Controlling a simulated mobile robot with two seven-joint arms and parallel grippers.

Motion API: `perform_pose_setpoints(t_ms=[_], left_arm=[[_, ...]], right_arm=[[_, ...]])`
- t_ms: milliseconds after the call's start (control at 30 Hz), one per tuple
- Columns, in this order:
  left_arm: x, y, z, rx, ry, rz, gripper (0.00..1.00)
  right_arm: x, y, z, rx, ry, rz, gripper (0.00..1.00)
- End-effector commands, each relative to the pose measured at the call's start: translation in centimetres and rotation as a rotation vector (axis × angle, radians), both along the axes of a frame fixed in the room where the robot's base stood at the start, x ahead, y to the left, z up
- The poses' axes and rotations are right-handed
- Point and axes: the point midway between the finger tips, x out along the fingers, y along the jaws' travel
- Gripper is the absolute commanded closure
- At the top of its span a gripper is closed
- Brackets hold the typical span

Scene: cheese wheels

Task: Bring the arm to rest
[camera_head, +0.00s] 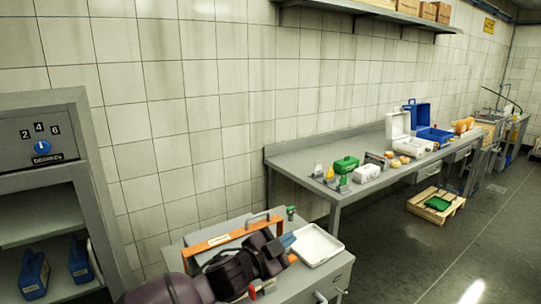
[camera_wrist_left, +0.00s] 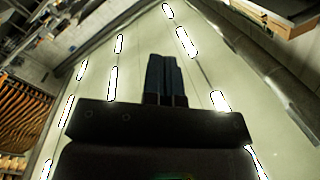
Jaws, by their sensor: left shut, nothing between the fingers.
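My left arm comes in from the bottom left in the head view. My left gripper (camera_head: 288,240) is above the small cabinet, its bluish fingertips close to the left edge of a white tray (camera_head: 318,244). In the left wrist view my left gripper (camera_wrist_left: 165,77) has its two dark fingers together with nothing between them, and it points up toward the ceiling lights. I cannot tell whether the fingertips touch the tray. My right gripper is in neither view.
An orange-barred item (camera_head: 218,240) and a small green object (camera_head: 291,212) are on the cabinet (camera_head: 336,268) beside my arm. A grey shelf unit (camera_head: 50,195) stands left. A long table (camera_head: 330,187) holds boxes and small items. Open floor (camera_head: 410,265) lies right.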

Motion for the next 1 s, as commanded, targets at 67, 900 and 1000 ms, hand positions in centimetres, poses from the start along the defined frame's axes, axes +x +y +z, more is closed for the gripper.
perform_pose_setpoints(t_ms=[67, 900, 1000], left_arm=[[-0.8, 1.4, -1.1, -0.049, 0.036, 0.048, 1.0], [-14.8, 25.5, -19.3, -0.383, 0.479, 0.707, 1.0], [-18.4, 28.2, -22.4, -0.387, 0.542, 0.794, 1.0]], right_arm=[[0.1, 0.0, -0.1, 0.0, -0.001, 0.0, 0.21], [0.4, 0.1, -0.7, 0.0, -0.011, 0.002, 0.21], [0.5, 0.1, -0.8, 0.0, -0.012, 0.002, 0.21]])
